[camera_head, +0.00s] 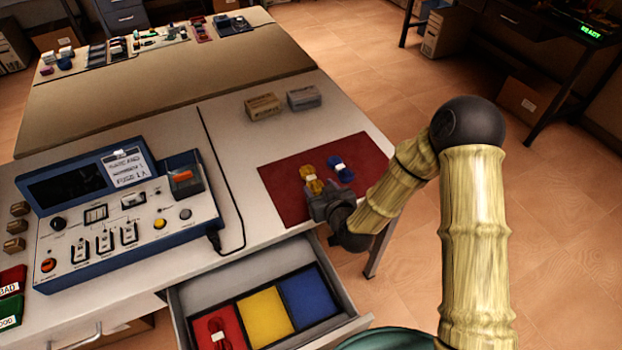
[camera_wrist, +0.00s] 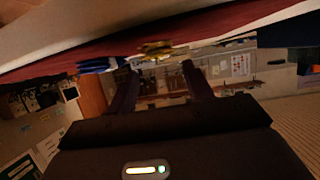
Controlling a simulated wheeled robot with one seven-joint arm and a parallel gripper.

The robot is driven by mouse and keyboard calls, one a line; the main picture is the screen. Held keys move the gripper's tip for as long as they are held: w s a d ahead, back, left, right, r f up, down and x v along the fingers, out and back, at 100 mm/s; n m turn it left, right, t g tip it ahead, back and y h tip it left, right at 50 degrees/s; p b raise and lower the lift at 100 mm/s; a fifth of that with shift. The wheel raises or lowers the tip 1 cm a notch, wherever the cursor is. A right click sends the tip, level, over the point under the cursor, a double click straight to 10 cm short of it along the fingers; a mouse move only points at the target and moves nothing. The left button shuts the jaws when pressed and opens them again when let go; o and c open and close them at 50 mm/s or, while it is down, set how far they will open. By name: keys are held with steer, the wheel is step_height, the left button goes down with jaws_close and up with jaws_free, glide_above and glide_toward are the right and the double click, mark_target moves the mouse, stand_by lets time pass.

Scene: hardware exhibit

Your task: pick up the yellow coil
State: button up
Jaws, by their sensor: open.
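The yellow coil (camera_head: 312,183) lies on the dark red mat (camera_head: 284,192), near the table's front edge. The blue coil (camera_head: 342,170) lies just right of it. My gripper (camera_head: 322,200) is low over the front of the mat, right by the yellow coil's near side, and hides part of it. In the wrist view, the yellow coil (camera_wrist: 153,50) shows ahead of my open fingers (camera_wrist: 158,72), roughly centred across the gap. The blue coil (camera_wrist: 97,65) is to its left there. I cannot tell whether the fingertips touch the yellow coil.
An open drawer (camera_head: 357,324) below has red, yellow (camera_head: 264,318) and blue (camera_head: 305,295) compartments; a red coil (camera_head: 218,333) lies in the red one. A blue tester console (camera_head: 120,213) stands left. Two small boxes (camera_head: 263,107) sit behind the mat.

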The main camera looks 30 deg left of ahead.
mark_target(312, 179)
steer(key=x, duration=0.5)
steer(key=shift+w+a+f, duration=0.15)
steer(key=shift+w+a, duration=0.05)
steer(key=shift+w, duration=0.05)
steer(key=c, duration=1.1)
steer(key=shift+o, duration=0.2)
step_height(312, 179, up, 10)
steer(key=shift+w, duration=0.2)
